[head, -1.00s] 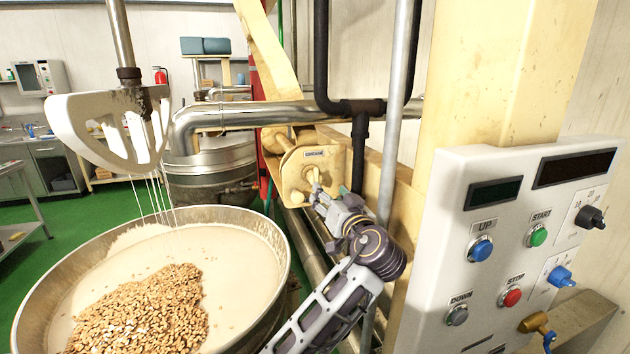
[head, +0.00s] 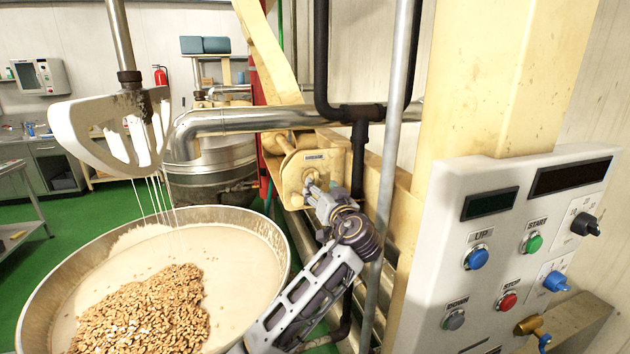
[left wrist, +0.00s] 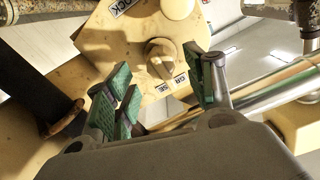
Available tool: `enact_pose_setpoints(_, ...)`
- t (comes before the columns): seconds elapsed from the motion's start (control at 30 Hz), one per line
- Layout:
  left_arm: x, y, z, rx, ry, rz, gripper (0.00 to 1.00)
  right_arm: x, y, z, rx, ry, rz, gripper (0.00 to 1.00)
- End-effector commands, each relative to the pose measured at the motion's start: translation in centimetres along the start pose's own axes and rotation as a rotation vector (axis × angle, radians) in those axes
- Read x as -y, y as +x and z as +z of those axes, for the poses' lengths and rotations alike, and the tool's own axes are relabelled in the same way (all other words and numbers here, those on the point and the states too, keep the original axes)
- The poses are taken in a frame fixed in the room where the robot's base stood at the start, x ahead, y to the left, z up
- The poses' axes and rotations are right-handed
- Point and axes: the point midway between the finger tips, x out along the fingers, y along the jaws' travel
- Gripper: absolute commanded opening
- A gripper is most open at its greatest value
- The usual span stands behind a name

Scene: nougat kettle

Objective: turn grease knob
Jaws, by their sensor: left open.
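The grease knob (left wrist: 160,57) is a cream-coloured knob on a yellow housing plate (left wrist: 115,45) with a label strip beside it. In the head view the housing (head: 296,183) carries a small label above the knob. My left gripper (head: 312,188) is in front of the housing there and hides most of the knob. In the left wrist view my left gripper (left wrist: 165,88) is open, its green-padded fingers apart on either side of the knob's line. The knob is just beyond the fingertips; I cannot tell whether they touch it. My right gripper is not in view.
A kettle (head: 28,300) of cream mass and nuts stands at left, under a white paddle (head: 85,130). A control panel (head: 480,315) is at right. A grey vertical pole (head: 391,140) and dark pipes (head: 357,150) stand close to my left arm.

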Motion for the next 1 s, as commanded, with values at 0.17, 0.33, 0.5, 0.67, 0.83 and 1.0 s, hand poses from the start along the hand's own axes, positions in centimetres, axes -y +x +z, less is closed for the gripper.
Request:
enact_pose_setpoints(0.17, 0.1, 2.2, -0.2, 0.000, 0.002, -0.002, 0.54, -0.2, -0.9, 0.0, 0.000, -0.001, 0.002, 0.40)
enact_pose_setpoints(0.33, 0.1, 3.9, -0.1, 0.000, 0.002, -0.002, 0.54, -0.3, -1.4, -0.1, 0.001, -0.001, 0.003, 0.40)
enact_pose_setpoints(0.5, 0.1, 5.0, 0.0, 0.001, 0.002, -0.001, 0.54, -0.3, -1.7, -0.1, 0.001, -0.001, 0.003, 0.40)
enact_pose_setpoints(0.67, 0.1, 5.5, 0.0, 0.001, 0.000, -0.001, 0.54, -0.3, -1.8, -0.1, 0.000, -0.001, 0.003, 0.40)
enact_pose_setpoints(0.83, 0.1, 5.5, 0.0, 0.001, 0.000, -0.001, 0.54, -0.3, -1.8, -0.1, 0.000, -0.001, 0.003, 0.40)
enact_pose_setpoints(1.0, 0.0, 5.5, 0.1, 0.001, 0.000, 0.000, 0.47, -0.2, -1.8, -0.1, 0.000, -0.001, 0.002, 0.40)
